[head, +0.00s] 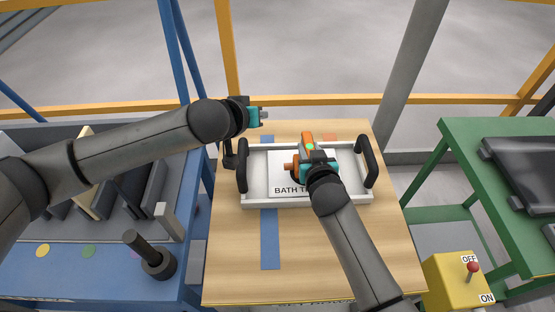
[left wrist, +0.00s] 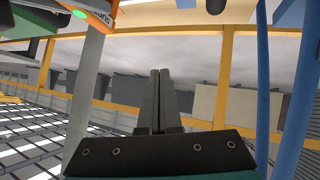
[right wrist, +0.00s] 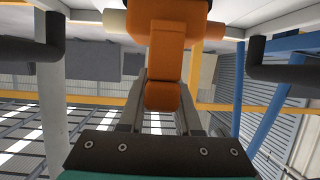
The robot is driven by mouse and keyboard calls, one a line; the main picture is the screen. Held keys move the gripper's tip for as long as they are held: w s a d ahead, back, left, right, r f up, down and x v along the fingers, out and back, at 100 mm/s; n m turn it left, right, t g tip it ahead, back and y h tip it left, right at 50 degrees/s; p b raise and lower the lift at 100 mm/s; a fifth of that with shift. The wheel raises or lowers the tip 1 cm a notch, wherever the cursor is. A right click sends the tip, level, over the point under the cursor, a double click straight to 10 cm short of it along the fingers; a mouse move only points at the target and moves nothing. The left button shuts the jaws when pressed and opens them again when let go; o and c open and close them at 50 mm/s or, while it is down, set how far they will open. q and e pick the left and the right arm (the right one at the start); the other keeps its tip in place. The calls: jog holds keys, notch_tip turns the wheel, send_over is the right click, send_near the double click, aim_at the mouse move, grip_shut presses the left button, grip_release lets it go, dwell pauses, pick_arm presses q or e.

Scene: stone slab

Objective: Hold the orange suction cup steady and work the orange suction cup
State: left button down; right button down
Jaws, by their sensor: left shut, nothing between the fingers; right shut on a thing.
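The orange suction cup (head: 307,140) is over the white tray (head: 256,199) in the head view, partly hidden by my right gripper (head: 319,164). In the right wrist view, the orange suction cup (right wrist: 166,50) reaches down between the fingers of my right gripper (right wrist: 161,98), which is shut on it. My left gripper (head: 264,114) is shut and empty near the tray's far left corner. In the left wrist view, the fingers of my left gripper (left wrist: 159,75) are pressed together. I cannot tell whether the cup's base touches the tray.
The tray has black handles (head: 369,162) and a white card (head: 285,190) lettered "BATH T…". It sits on a wooden table (head: 320,270) with a blue strip (head: 270,240). A blue bench (head: 60,285) stands left, a green table (head: 470,150) and yellow switch box (head: 450,280) right.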

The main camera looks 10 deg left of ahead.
aim_at(289, 167)
pick_arm(q)
jog(key=w+a+r+n+g+y, duration=0.1)
jog(key=w+a+n+g+y, duration=0.3)
jog(key=n, duration=0.8)
jog(key=s+f+n+g+h, duration=0.1)
jog(key=s+n, duration=0.1)
jog(key=s+f+n+g+h, duration=0.2)
jog(key=s+n, duration=0.1)
jog(key=s+f+n+g+h, duration=0.1)
jog(key=s+n+h, duration=0.1)
jog(key=shift+s+f+n+g, duration=0.25)
jog(key=shift+s+n+g, duration=0.05)
jog(key=shift+n, duration=0.1)
jog(key=shift+s+d+f+n+g+h, duration=0.2)
jog(key=shift+s+d+n+g+h, duration=0.1)
jog(key=shift+s, duration=0.2)
jog(key=x, duration=0.9)
jog(key=shift+d+f, duration=0.15)
jog(key=shift+f, duration=0.15)
jog(key=shift+w+d+f, duration=0.1)
jog(key=shift+w+d, duration=0.1)
jog(key=shift+d, duration=0.4)
jog(key=shift+w+d, duration=0.2)
jog(key=shift+d, duration=0.4)
jog(key=shift+w+d, duration=0.2)
jog(key=shift+d, duration=0.55)
